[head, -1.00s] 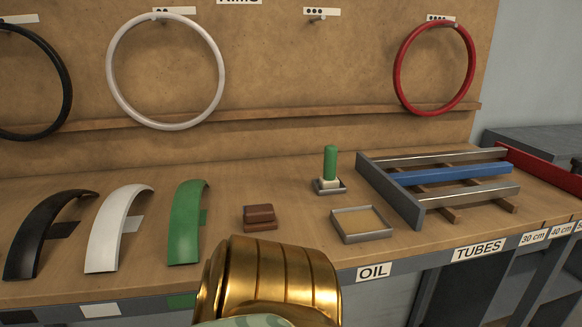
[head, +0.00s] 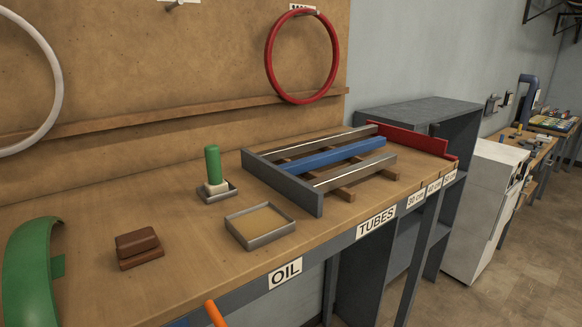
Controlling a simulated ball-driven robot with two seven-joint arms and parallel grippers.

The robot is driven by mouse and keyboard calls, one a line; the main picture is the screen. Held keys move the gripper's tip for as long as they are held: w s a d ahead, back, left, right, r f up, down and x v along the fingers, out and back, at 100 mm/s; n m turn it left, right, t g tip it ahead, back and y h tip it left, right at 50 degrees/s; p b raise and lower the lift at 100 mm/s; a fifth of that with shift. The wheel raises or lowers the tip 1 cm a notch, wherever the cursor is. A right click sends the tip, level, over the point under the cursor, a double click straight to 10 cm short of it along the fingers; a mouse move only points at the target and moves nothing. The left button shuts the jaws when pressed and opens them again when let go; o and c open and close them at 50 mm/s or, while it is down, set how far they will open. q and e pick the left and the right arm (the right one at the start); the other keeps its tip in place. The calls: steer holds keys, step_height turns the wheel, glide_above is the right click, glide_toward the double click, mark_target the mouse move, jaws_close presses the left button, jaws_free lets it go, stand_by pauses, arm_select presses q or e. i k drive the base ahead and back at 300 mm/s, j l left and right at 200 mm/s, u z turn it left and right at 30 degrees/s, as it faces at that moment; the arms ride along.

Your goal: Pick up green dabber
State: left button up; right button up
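The green dabber (head: 213,164) stands upright on the workbench in the head view, left of the tube rack. It has a green cylindrical handle and a pale block at its foot. The foot sits in a small grey tray (head: 229,196). Nothing touches the handle, and no part of the dabber is visibly covered. Neither my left gripper nor my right gripper shows in this view.
A shallow metal tray with a tan pad (head: 261,222) lies just in front of the dabber. A brown block (head: 138,246) and a green fender (head: 30,268) are left. A tube rack (head: 318,198) stands right. An orange rod (head: 215,313) shows at the bottom edge.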

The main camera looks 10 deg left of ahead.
mark_target(216, 186)
steer(key=j+u, duration=0.15)
steer(key=u, duration=0.6)
steer(key=i, duration=0.05)
